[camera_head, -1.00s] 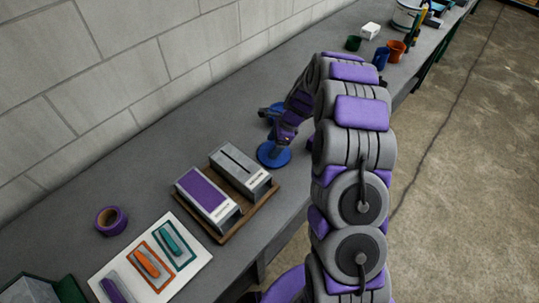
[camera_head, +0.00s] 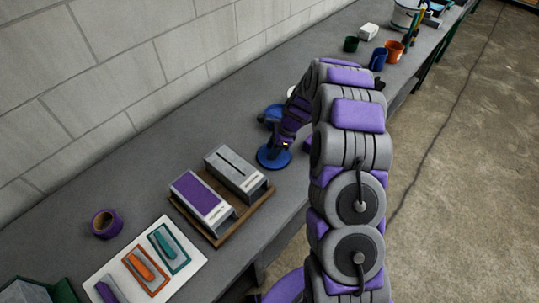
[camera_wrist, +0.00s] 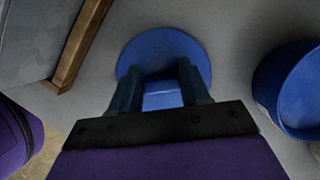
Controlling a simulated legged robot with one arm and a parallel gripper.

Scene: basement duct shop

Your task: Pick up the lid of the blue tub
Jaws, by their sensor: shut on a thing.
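The blue lid (camera_head: 273,157) is a round disc, seen beside the front edge of the bench. In the wrist view the lid (camera_wrist: 137,58) is under my gripper (camera_wrist: 160,74), whose two fingers are shut on the blue block-like handle at its middle. My gripper (camera_head: 284,145) comes down on the lid from above in the head view. I cannot tell whether the lid touches the bench or is just above it. The blue tub (camera_head: 268,116) stands behind the lid, partly hidden by my arm. Its round rim shows at the right of the wrist view (camera_wrist: 298,90), apart from the lid.
A wooden tray (camera_head: 227,236) with two grey boxes sits left of the lid. A board with colored tools (camera_head: 188,278) and a purple tape roll (camera_head: 106,223) lie further left. Cups, including an orange one (camera_head: 394,50), stand far along the bench. The wall (camera_head: 120,90) runs behind.

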